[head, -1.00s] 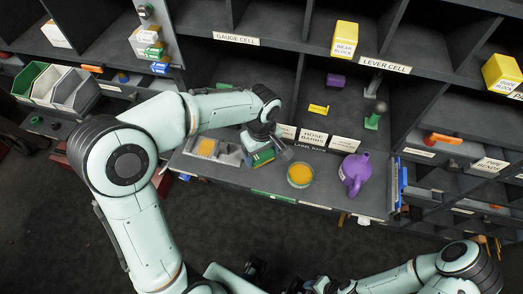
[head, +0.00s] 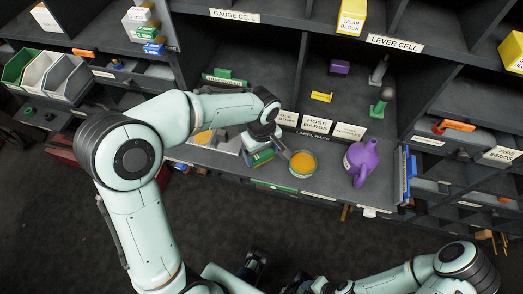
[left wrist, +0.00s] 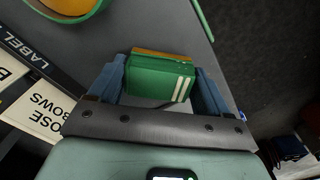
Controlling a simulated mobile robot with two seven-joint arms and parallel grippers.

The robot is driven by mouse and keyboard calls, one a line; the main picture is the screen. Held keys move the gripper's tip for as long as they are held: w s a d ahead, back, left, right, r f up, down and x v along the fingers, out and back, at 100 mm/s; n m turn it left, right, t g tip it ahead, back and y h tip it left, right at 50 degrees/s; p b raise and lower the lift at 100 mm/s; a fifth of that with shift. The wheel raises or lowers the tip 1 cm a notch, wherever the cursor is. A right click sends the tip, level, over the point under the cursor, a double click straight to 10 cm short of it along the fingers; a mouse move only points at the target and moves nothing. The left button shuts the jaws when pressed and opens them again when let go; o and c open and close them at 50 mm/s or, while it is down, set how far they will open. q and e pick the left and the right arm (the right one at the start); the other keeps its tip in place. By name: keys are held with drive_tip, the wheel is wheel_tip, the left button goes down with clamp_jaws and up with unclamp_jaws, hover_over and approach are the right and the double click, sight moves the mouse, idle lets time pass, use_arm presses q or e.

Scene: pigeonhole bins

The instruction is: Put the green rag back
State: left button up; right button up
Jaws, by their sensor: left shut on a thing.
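My left gripper (head: 268,160) is shut on the green rag (left wrist: 160,78), a folded green block with white stripes at one end. The rag also shows in the head view (head: 262,158), partly covered by the gripper. In the left wrist view it sits between the blue fingers, with an orange-brown strip along its far edge. The gripper is over the grey shelf ledge, just left of a round green dish (head: 303,163) with orange contents. Whether the rag touches the ledge is hard to tell. My right gripper is out of view; only part of that arm shows.
A purple jug (head: 361,162) stands right of the dish. Label cards (head: 317,124) line the shelf edge behind. The lever cell (head: 345,98) holds yellow, purple and green things. A tray with an orange-yellow item (head: 203,137) is left of the gripper, partly behind my arm.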

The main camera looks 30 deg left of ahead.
use_arm(q)
drive_tip(key=shift+f+b, duration=0.35)
drive_tip(key=shift+f, duration=0.1)
drive_tip(key=o, duration=1)
drive_tip(key=shift+o, duration=1.2)
drive_tip(key=shift+r, duration=0.25)
wheel_tip(320, 180, up, 3)
drive_tip(key=shift+f+p, duration=0.1)
drive_tip(key=shift+p, duration=1.15)
drive_tip(key=shift+r+p, duration=1.65)
drive_tip(key=shift+r, duration=0.75)
